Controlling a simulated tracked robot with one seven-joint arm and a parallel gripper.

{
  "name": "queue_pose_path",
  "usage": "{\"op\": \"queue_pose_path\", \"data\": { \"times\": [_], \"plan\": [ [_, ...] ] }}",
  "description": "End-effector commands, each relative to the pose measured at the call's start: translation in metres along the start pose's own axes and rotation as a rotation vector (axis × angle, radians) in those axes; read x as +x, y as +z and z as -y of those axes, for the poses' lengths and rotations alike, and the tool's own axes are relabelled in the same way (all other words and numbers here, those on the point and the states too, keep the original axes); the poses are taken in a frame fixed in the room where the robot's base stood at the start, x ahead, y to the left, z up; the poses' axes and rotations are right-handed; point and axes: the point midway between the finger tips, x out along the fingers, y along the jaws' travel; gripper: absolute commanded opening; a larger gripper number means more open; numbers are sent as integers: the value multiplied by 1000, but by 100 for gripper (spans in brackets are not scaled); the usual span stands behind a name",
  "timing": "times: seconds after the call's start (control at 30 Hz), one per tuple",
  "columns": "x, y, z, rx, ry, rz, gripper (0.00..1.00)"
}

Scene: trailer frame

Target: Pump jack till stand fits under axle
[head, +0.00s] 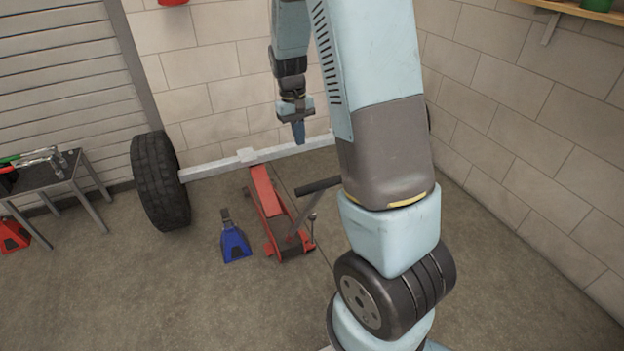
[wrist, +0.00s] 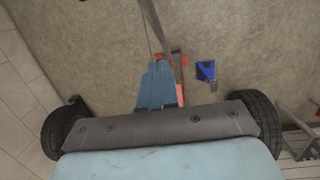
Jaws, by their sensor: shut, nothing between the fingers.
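A red floor jack (head: 268,195) stands on the floor, its front end under the pale axle (head: 215,168). Its dark-gripped handle (head: 318,186) leans up toward the right, near my arm. A blue jack stand (head: 235,245) stands on the floor left of the jack, apart from it and out in front of the axle. My gripper (head: 299,141) points down, shut and empty, above the axle and away from the handle. In the wrist view my shut fingers (wrist: 158,66) partly cover the jack (wrist: 180,72); the blue stand (wrist: 206,71) lies to their right.
A tyre (head: 160,180) is at the axle's left end; the right one is mostly hidden behind my arm. A small table (head: 38,181) with tools stands at the left, a red stand (head: 12,236) beneath it. A block wall closes the right. The front floor is clear.

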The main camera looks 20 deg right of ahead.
Motion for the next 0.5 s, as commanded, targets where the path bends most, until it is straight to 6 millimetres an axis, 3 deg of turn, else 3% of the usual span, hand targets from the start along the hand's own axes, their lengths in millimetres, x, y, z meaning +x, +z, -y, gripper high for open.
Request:
{"op": "queue_pose_path", "data": {
  "times": [0.2,0.5],
  "plan": [
    [13,-7,-2,-1,11,22,0],
    [14,-8,-2,-2,11,23,0]
  ]
}}
